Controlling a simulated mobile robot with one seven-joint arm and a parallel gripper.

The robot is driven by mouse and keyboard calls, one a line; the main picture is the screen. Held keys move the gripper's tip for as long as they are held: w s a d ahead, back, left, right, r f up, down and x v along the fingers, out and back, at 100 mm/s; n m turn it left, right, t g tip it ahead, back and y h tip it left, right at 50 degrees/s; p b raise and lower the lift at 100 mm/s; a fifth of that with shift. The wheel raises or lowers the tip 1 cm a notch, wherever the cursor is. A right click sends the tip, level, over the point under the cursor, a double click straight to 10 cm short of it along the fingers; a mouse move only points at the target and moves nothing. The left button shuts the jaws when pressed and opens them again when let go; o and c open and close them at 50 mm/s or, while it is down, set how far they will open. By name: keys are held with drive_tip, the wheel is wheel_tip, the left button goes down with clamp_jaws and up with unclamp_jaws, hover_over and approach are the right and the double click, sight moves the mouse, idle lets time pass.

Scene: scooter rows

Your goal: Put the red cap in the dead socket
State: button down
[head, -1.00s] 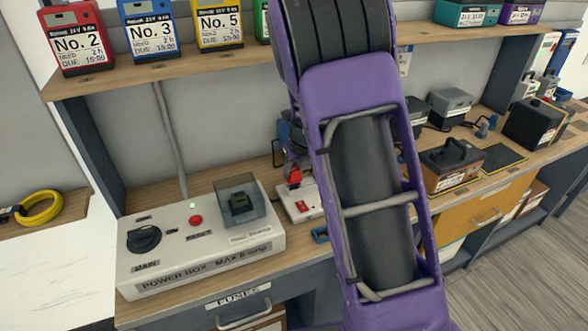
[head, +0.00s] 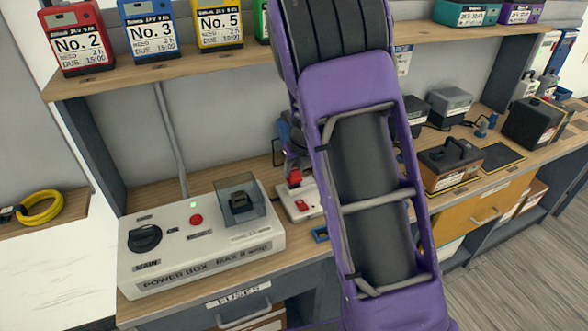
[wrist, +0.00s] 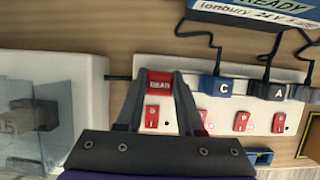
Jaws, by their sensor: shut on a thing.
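The red cap (wrist: 159,80) shows between my fingertips in the wrist view, with lettering too small to read surely. My gripper (wrist: 160,88) is shut on it. It is at the left end of the white socket strip (wrist: 222,84), above a red switch (wrist: 152,116). The socket under the cap is hidden, so I cannot tell whether the cap is seated or just above it. In the head view the red cap (head: 294,176) shows at the strip's (head: 287,203) back left, below my partly hidden gripper.
Plugs C (wrist: 222,88) and A (wrist: 277,91) sit in the strip to the right, with black cables behind. The power box (head: 205,250) with a clear cover stands close on the left. A blue-edged battery (wrist: 250,12) is behind the strip.

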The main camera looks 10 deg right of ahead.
drive_tip(key=shift+f+b, duration=0.5)
drive_tip(key=shift+f, duration=0.4)
drive_tip(key=shift+c, duration=2.2)
unclamp_jaws()
drive_tip(key=p+v, duration=0.5)
drive_tip(key=v, duration=1.2)
drive_tip(key=shift+r, duration=0.3)
